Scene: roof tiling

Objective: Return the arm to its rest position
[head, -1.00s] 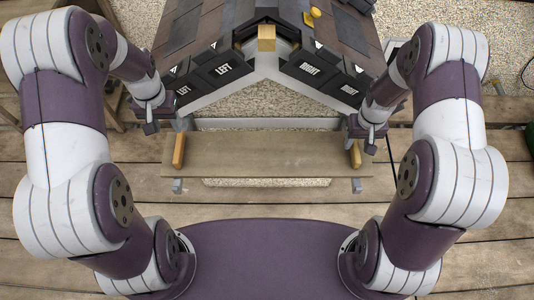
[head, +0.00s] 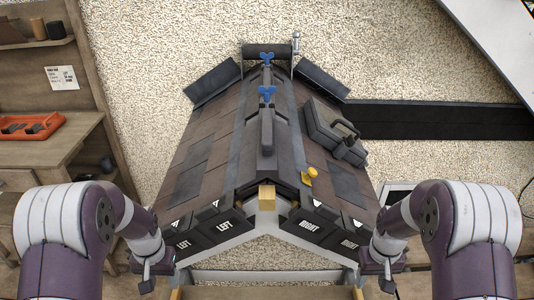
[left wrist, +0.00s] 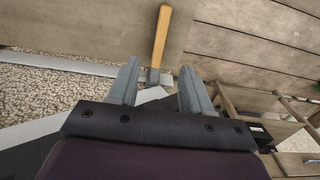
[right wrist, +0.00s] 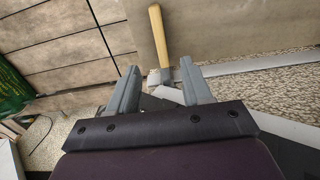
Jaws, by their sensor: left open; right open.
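My left gripper (left wrist: 155,88) is open and empty in the left wrist view. In the head view it hangs at the lower left, beside the roof's left eave, mostly seen from above. My right gripper (right wrist: 160,88) is open and empty in the right wrist view. In the head view it hangs at the lower right, beside the right eave. A wooden-handled tool (left wrist: 160,35) lies beyond the left fingertips; a similar one (right wrist: 158,35) lies beyond the right fingertips.
Two blue-handled clamps (head: 267,93) sit along the ridge. A yellow knob (head: 311,172) and a dark tool (head: 338,135) rest on the right slope. A bench with an orange tray (head: 30,126) stands at the left. Gravel (head: 430,60) lies behind the roof.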

